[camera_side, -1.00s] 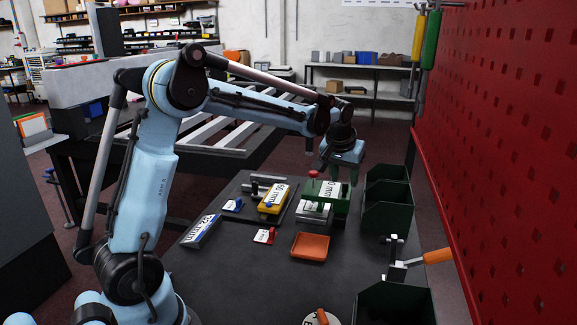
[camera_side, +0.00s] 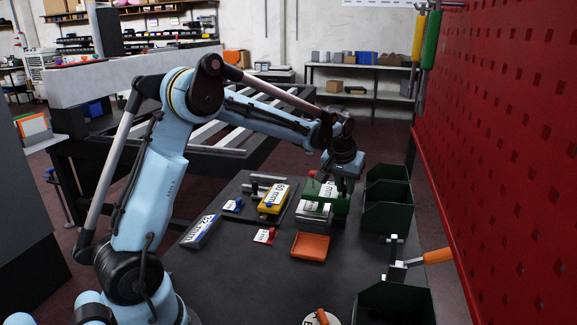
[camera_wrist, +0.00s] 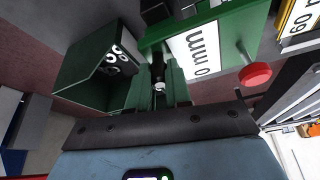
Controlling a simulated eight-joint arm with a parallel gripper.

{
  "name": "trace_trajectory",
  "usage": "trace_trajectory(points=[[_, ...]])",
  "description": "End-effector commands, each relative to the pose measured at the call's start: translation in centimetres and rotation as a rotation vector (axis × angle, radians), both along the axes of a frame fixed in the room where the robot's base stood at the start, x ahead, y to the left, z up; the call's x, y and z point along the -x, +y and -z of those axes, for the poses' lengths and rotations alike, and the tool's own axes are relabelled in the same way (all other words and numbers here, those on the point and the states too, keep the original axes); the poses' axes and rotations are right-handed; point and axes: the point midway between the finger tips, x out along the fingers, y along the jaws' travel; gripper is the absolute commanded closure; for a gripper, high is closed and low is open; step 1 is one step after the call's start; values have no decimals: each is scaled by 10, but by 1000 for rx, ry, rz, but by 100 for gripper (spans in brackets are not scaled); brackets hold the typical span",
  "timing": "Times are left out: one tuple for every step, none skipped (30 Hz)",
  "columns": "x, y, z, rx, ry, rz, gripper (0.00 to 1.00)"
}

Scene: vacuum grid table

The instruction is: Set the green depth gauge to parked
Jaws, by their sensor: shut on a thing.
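The green depth gauge (camera_side: 312,194) stands on the dark table, with a white label reading "0 mm" and a red knob (camera_side: 312,173) on its left. In the wrist view the gauge (camera_wrist: 215,12) fills the upper middle, and its red knob (camera_wrist: 255,75) sticks out to the right. My gripper (camera_side: 343,184) is down at the right end of the gauge. In the wrist view my gripper (camera_wrist: 158,82) is shut on a small dark part at the gauge's edge. The fingers hide most of that part.
A yellow gauge (camera_side: 273,199) labelled "60 mm" stands to the left, and a blue-ended one (camera_side: 201,231) lies farther left. Green bins (camera_side: 388,216) stand close on the right. An orange tray (camera_side: 310,247) lies in front. An orange-handled clamp (camera_side: 425,257) stands front right.

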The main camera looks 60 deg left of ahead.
Motion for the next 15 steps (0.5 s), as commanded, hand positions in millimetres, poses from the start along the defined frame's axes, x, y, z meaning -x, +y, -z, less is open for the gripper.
trace_trajectory(points=[[0,0,0,-1,0,0,100],[0,0,0,-1,0,0,100],[0,0,0,-1,0,0,100],[0,0,0,-1,0,0,100],[0,0,0,-1,0,0,100],[0,0,0,-1,0,0,100],[0,1,0,-1,0,0,100],[-1,2,0,-1,0,0,100],[-3,3,0,0,0,-1,100],[-5,5,0,-1,1,-2,100],[-8,8,-1,-1,1,-2,100],[-12,12,0,-1,1,-3,100],[-16,16,0,-1,1,-3,100],[-20,20,0,-1,1,-3,100],[-25,25,0,0,0,-2,100]])
